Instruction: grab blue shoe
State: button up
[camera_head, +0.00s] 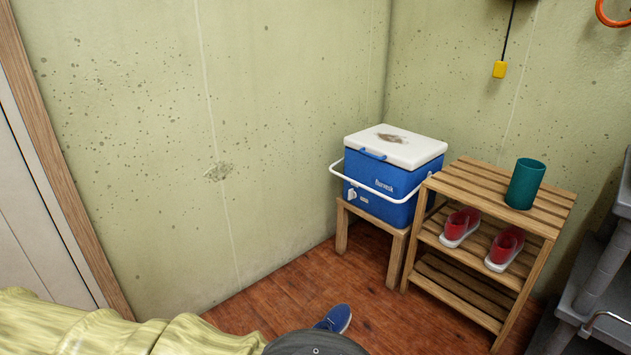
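A blue shoe (334,318) with a pale sole edge lies on the reddish wooden floor, near the bottom middle of the head view. Its lower left part is hidden behind a dark grey rounded part, which seems to be mine. No gripper fingers show in this view, so I cannot see where my gripper is relative to the shoe.
A blue and white cooler (385,180) stands on a wooden stool (396,262) in the corner. Right of it, a slatted wooden rack (456,182) holds a teal cup (525,184) and red shoes (506,247). Grey shelving (598,285) stands far right. Floor (290,290) left of the stool is clear.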

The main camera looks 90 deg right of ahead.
aim_at(338, 318)
jog(key=k, duration=0.5)
jog(key=z, duration=2.05)
jog(key=i, duration=0.5)
jog(key=z, duration=0.05)
